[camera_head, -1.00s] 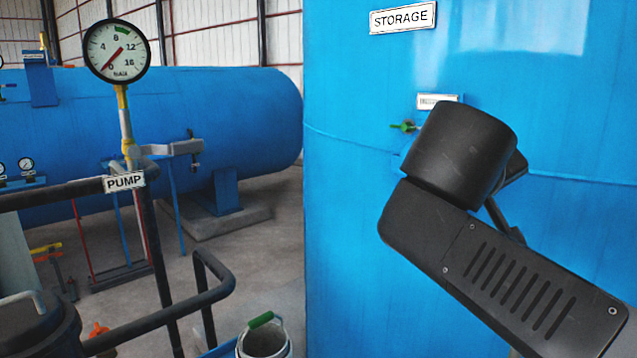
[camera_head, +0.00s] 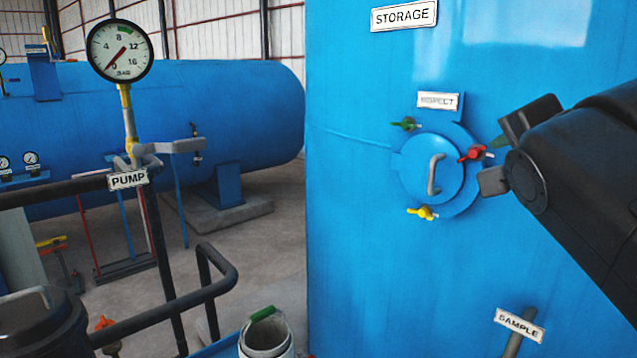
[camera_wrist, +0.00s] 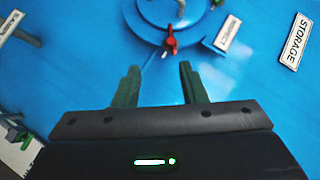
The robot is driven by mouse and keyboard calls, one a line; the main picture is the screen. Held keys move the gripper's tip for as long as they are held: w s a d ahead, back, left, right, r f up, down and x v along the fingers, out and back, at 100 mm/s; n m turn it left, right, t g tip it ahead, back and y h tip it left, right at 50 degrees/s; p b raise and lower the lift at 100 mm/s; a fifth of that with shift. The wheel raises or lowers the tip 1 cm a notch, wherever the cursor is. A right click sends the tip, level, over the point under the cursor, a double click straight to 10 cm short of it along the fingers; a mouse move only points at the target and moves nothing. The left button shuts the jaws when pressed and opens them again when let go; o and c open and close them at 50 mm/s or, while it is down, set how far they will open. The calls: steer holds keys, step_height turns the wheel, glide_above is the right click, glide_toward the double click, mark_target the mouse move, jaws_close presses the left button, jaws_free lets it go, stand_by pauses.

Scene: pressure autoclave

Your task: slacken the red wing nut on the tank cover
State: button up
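The round blue tank cover (camera_head: 418,178) is on the side of the storage tank, with a grey handle (camera_head: 434,174) across it. The red wing nut (camera_head: 473,153) is at the cover's right edge; in the wrist view the red wing nut (camera_wrist: 170,41) lies beyond the fingertips, roughly between their lines. A green wing nut (camera_head: 406,124) is at the upper left and a yellow wing nut (camera_head: 423,212) at the bottom. My gripper (camera_head: 497,160) is just right of the red nut. In the wrist view my gripper (camera_wrist: 159,68) is open and empty, its green fingers apart.
An INSPECT label (camera_head: 438,101) is above the cover, and a SAMPLE pipe (camera_head: 516,330) is below right. A pump gauge (camera_head: 119,50), black railing (camera_head: 180,305) and bucket (camera_head: 266,335) are at the left. The tank face around the cover is mostly clear.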

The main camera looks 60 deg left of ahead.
steer(key=r+m, duration=0.1)
steer(key=m+p, duration=0.1)
steer(key=p, duration=0.3)
glide_toward(473, 158)
steer(key=shift+y, duration=0.4)
steer(key=x, duration=0.8)
steer(key=shift+w+d+r, duration=0.1)
steer(key=shift+d+f+m+t+y+b, duration=0.3)
steer(key=shift+f+m+y+b, duration=0.25)
steer(key=shift+b, duration=0.65)
steer(key=m+t+y+b, duration=0.1)
steer(key=b, duration=0.4)
steer(key=shift+f+m+y, duration=0.1)
steer(key=shift+m+y, duration=0.25)
